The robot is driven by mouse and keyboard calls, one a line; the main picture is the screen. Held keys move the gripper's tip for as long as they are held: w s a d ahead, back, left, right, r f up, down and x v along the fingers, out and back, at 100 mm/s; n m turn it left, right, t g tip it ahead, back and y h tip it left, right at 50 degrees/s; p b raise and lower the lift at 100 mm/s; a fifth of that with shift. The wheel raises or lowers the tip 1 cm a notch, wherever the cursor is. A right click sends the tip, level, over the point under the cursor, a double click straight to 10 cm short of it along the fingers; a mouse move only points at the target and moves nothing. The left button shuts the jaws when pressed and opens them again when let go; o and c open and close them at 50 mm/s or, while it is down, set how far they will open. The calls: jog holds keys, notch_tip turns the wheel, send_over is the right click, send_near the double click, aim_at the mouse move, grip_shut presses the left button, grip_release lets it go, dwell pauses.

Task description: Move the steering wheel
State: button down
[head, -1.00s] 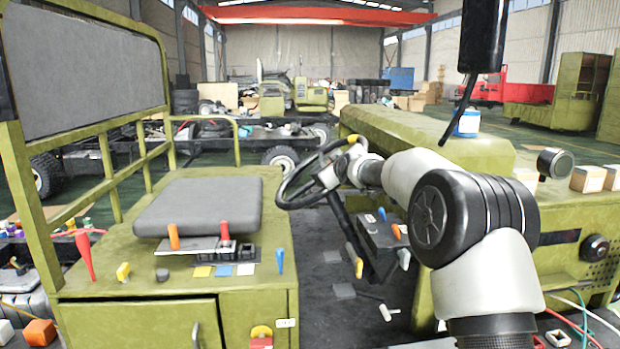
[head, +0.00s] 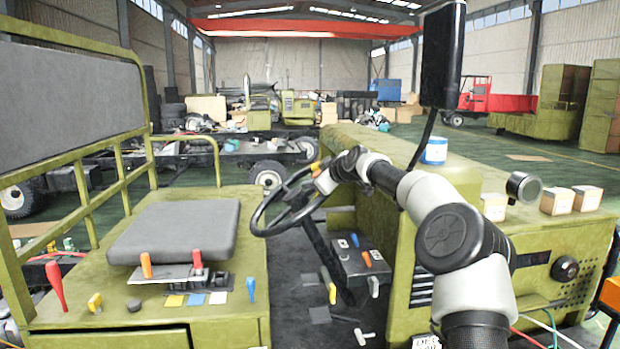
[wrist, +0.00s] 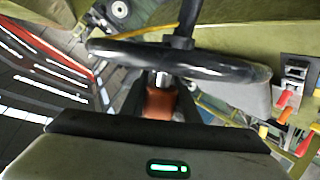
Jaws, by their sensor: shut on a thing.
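The black steering wheel (head: 262,215) stands tilted on its dark column between the seat box and the green hood in the head view. Its rim also crosses the upper middle of the wrist view (wrist: 205,65). My gripper (head: 317,172) is at the wheel's upper right rim, with the arm reaching in from the right. In the wrist view my gripper (wrist: 162,82) is shut on the rim. The fingertips are small there and partly hidden by the rim.
A grey seat (head: 175,232) and a panel of coloured levers (head: 190,275) lie left of the wheel. A pedal and lever box (head: 358,262) stands below it. The green hood (head: 375,150) carries a blue-and-white can (head: 434,151) and small boxes (head: 557,201).

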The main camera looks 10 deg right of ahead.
jog(key=shift+r, duration=0.15)
jog(key=c, duration=1.4)
grip_release()
jog(key=b+v, duration=0.5)
jog(key=v, duration=1.2)
jog(key=shift+s+d+b, duration=0.1)
jog(key=shift+s+b, duration=0.15)
jog(key=shift+b, duration=0.15)
